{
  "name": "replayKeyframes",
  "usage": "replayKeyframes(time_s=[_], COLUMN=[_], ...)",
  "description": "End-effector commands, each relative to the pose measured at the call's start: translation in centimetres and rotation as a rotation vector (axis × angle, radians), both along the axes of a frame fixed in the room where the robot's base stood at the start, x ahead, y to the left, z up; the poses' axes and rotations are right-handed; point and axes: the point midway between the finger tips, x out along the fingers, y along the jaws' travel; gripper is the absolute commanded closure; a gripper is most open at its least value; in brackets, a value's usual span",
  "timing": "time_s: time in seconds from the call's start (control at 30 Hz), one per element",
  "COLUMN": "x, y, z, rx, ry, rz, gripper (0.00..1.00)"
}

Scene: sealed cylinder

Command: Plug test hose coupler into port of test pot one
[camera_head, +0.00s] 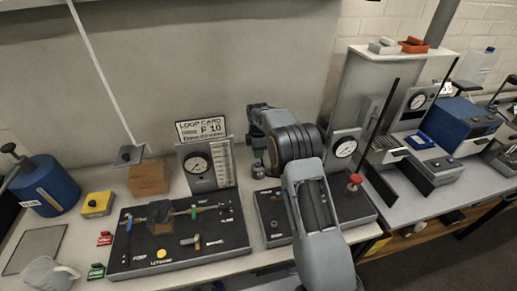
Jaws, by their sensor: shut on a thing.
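My gripper (258,153) points down at the left edge of the right-hand black board (274,236), behind my arm's wrist. It is shut on a small part, mostly hidden, that I take to be the test hose coupler. A small dark grey rounded piece (258,171) shows just below the gripper; I cannot tell whether it is the coupler or a pot. I cannot make out test pot one or its port for sure. My forearm covers the middle of this board. Whether coupler and port touch cannot be told.
A gauge panel with loop card (203,130) stands left of the gripper. A black fitting board (180,262) lies to the left. A second gauge (345,147) and a red knob (355,178) stand right of my arm.

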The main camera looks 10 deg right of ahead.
Motion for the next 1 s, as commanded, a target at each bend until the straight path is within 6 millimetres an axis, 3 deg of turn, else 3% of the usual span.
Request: replayKeyframes(time_s=[0.4, 1.0], x=[0.0, 0.0], y=[0.0, 0.0], z=[-3.3, -3.5], rx=[0.000, 0.000], ry=[0.000, 0.000], rz=[0.000, 0.000], gripper=[1.00, 1.00])
